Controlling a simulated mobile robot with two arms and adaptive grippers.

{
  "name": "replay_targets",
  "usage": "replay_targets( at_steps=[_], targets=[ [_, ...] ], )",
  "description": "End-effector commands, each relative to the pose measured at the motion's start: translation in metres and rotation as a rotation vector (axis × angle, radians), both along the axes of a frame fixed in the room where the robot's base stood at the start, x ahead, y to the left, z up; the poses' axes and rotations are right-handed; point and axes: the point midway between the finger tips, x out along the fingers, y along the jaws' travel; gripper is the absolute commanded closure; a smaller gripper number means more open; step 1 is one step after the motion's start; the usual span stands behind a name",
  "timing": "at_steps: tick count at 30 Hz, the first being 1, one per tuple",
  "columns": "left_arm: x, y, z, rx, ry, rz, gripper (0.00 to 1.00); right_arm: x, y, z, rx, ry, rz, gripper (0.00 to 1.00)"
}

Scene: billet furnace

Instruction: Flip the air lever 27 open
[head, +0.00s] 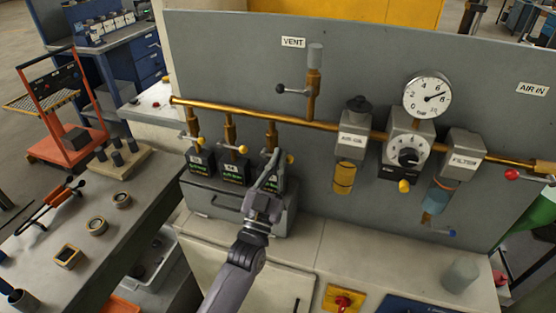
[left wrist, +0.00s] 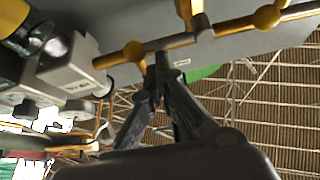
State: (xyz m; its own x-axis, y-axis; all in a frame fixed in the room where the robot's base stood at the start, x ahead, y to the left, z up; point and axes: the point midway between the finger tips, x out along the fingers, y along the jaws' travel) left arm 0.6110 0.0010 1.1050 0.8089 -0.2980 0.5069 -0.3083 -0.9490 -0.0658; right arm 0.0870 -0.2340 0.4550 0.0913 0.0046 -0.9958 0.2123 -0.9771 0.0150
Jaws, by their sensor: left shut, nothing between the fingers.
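Dark blocks below carry tags too small to read, so I cannot tell which is 27. My left gripper (head: 271,158) is shut and empty in front of the right valve, partly hiding it and its block. Contact is unclear. My right gripper is out of view.
A black-knobbed VENT lever (head: 292,90), a pressure gauge (head: 427,97), a regulator (head: 406,153) and a filter (head: 458,158) sit farther right. A grey drawer box (head: 232,203) is beneath the valves. A workbench (head: 112,225) with loose parts stands left.

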Motion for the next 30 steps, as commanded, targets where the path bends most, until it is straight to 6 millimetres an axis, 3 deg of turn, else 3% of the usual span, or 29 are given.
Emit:
replay_targets(
  at_steps=[20,30],
  targets=[
    [0.0,-0.001,-0.008,0.134,-0.042,0.0,1.0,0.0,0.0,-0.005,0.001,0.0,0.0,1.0],
    [0.0,-0.001,-0.019,0.341,-0.11,0.0,1.0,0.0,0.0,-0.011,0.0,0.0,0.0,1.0]
  ],
)
